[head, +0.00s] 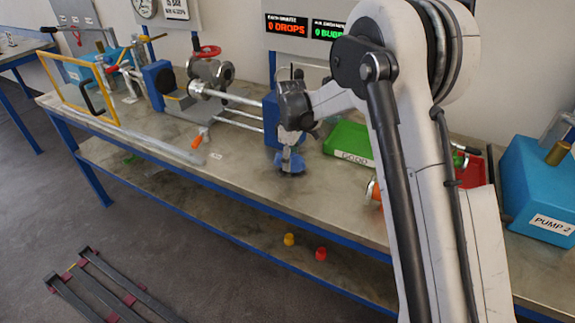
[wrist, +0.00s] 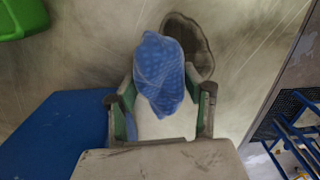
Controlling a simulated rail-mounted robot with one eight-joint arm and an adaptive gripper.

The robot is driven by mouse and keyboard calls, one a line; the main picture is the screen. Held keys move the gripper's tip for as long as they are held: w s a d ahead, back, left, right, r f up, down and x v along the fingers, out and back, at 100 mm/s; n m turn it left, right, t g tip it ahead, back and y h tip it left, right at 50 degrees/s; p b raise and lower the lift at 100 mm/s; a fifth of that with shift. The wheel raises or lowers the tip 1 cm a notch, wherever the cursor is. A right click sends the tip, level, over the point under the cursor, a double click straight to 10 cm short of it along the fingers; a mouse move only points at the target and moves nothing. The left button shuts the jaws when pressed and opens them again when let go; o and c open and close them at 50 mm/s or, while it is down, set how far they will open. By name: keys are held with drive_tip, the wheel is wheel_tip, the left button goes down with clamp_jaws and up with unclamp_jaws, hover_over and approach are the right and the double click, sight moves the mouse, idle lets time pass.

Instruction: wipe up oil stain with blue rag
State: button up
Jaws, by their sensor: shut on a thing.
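My gripper (head: 291,150) is shut on a crumpled blue rag (head: 290,163) at the front part of the bench top. In the wrist view the rag (wrist: 160,75) sits between the two fingers of my gripper (wrist: 160,105). A dark oil stain (wrist: 199,45) shows on the bench just beyond the rag and to its right. The rag overlaps the stain's left part in the picture. I cannot tell whether the rag touches the bench. In the head view the stain is not clearly visible.
A green tray (head: 349,141) marked "GOOD" lies right of my gripper. A blue clamp block (head: 271,120) stands just behind it. A flanged vessel (head: 210,75) and a yellow-framed guard (head: 78,85) are at the left. A blue pump box (head: 540,190) is at the right. The bench's front edge is close.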

sight(291, 157)
drive_tip(key=shift+w+r+p, duration=0.1)
drive_tip(key=shift+r+p, duration=1.35)
drive_tip(key=shift+r, duration=2.6)
